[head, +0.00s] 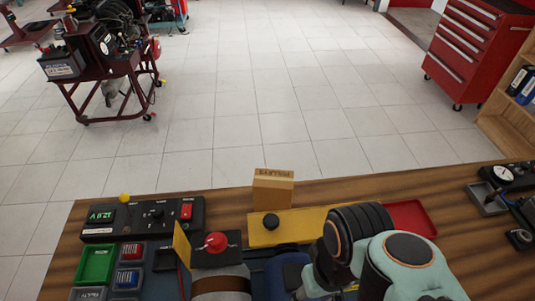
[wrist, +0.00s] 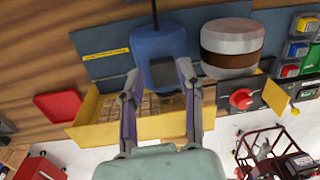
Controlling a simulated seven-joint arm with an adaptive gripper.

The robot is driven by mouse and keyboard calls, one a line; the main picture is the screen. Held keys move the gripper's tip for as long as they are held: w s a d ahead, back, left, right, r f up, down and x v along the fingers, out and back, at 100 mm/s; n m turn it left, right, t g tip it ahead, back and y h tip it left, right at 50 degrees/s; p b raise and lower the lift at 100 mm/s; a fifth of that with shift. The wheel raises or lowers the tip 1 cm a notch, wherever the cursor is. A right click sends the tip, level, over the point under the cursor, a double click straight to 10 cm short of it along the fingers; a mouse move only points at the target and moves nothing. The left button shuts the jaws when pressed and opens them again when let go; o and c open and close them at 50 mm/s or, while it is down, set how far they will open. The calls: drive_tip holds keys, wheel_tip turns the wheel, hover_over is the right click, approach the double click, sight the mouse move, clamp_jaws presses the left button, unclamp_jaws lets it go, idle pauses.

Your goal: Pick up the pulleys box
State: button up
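The pulleys box (head: 273,188), a tan box with dark lettering, stands upright near the far edge of the wooden table in the head view. It is just beyond a long yellow bin (head: 318,224). In the wrist view I cannot make it out for certain; my gripper's body covers part of that side. My gripper (wrist: 158,78) has its two fingers wide apart in the wrist view, with nothing held between them. The fingers reach across the yellow bin (wrist: 95,122), which has brown block-like contents, towards a blue rounded object (wrist: 155,45). In the head view my arm hides the gripper.
A red tray (head: 410,217) lies right of the yellow bin. A red-knobbed switch unit (head: 217,246), a meter panel (head: 145,218) and small bins (head: 97,263) crowd the left. Gauges (head: 497,180) lie far right. Bare tabletop shows on both sides of the pulleys box.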

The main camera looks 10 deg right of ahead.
drive_tip(key=o, duration=0.8)
drive_tip(key=shift+o, duration=0.2)
drive_tip(key=w+r+m+t, duration=0.3)
drive_tip(key=w+r+m, duration=0.4)
drive_tip(key=m, duration=0.4)
drive_tip(key=m+g, duration=0.1)
drive_tip(key=m, duration=1)
hover_over(274, 178)
wheel_tip(274, 178, down, 9)
drive_tip(key=shift+g+h, duration=0.4)
drive_tip(key=shift+g, duration=0.5)
wheel_tip(274, 178, down, 14)
drive_tip(key=shift+r, duration=0.25)
